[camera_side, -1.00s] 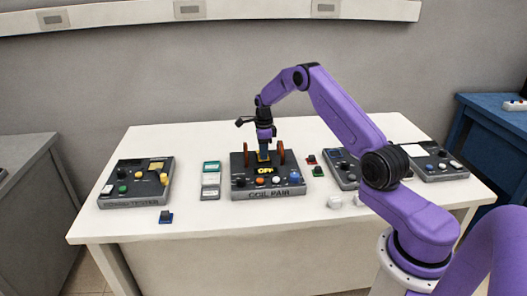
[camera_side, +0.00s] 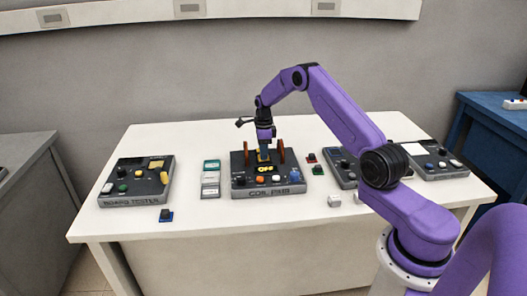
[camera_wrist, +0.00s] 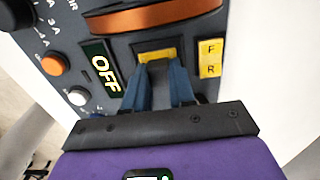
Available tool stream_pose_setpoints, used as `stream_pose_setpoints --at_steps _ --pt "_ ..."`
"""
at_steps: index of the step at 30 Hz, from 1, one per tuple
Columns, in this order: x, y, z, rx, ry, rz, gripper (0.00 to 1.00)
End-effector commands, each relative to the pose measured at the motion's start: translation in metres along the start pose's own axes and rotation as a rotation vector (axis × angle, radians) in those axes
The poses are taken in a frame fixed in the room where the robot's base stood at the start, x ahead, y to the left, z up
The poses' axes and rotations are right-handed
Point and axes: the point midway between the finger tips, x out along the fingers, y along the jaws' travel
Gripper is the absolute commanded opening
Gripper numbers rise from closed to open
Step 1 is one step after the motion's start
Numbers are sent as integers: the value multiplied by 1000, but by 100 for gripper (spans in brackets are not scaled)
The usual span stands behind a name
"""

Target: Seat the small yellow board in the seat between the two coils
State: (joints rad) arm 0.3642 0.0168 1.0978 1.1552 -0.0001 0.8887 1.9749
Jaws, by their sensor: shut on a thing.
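The coil pair unit (camera_side: 240,186) is a dark box with two upright orange-brown coils, the left coil (camera_side: 246,155) and the right coil (camera_side: 281,152). My gripper (camera_side: 263,154) points down between them. It is shut on the small yellow board (camera_wrist: 155,53), whose yellow edge shows at the blue fingertips (camera_wrist: 161,72) in the wrist view. The board is low, at the unit's top face between the coils. The fingers hide part of it, so I cannot tell whether it is fully down in the seat. One coil (camera_wrist: 155,18) shows just beyond the board; the other is hidden there.
The unit's display (camera_side: 264,169) reads OFF, with knobs along its front. A yellow F/R label (camera_wrist: 210,57) is beside the fingers. The board tester (camera_side: 137,183) stands at left, flat cases (camera_side: 211,179) nearer. Small red and green boards (camera_side: 317,170) lie to the right.

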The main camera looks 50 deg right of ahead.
Motion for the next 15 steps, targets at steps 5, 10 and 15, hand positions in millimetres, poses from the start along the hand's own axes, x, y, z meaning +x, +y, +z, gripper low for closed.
stream_pose_setpoints --at_steps 5,10,15 --pt "2 0 0 0 0 -1 0" --pt "2 0 0 0 0 -1 0" --pt "2 0 0 0 0 -1 28"
